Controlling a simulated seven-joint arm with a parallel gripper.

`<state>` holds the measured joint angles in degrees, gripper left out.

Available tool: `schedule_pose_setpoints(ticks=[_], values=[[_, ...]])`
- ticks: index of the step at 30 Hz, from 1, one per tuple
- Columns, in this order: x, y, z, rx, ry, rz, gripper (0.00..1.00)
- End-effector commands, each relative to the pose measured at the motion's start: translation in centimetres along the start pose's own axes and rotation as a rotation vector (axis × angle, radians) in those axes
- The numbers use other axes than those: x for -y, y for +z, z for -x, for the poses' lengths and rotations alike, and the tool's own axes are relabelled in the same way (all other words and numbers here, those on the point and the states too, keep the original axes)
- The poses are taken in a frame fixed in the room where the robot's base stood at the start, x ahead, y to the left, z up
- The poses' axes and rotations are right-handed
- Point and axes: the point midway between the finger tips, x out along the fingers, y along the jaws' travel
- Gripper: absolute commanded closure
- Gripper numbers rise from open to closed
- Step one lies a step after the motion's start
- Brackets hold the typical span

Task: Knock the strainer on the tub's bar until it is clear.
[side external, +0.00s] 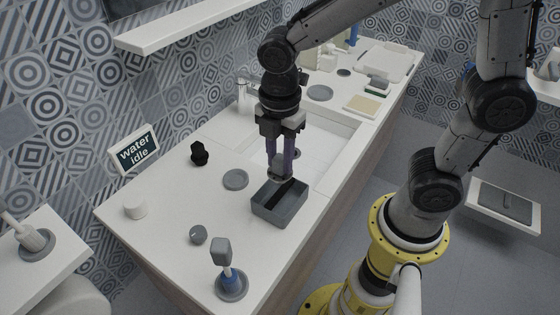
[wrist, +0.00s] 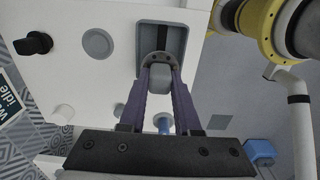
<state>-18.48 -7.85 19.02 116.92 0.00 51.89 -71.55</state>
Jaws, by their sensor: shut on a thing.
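My gripper (side external: 281,172) points down above the far side of a grey rectangular tub (side external: 268,212) on the white counter. The purple fingers are shut on a grey block-like grip, which I take to be the strainer (wrist: 160,72). In the wrist view, the strainer's rounded grey end with dark spots reaches over the tub (wrist: 142,36). The fingers hide much of the strainer, and I cannot tell whether anything clings to it. A dark strip shows inside the tub; I cannot make out the bar clearly, or whether the strainer touches it.
A grey disc (side external: 235,179) and a black knob (side external: 199,153) lie left of the tub. A blue-based upright tool (side external: 226,270) stands in front, near a small grey knob (side external: 197,234). A sink basin (side external: 330,143) lies behind. A sign (side external: 135,150) reads "water idle".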

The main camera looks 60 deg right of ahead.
Motion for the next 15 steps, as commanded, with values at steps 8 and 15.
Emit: schedule_pose_setpoints(ticks=[8, 15], values=[[0.02, 0.01, 0.4, 0.0, -0.001, 0.0, 1.0], [0.04, 0.01, -0.07, 0.001, -0.003, 0.0, 1.0]])
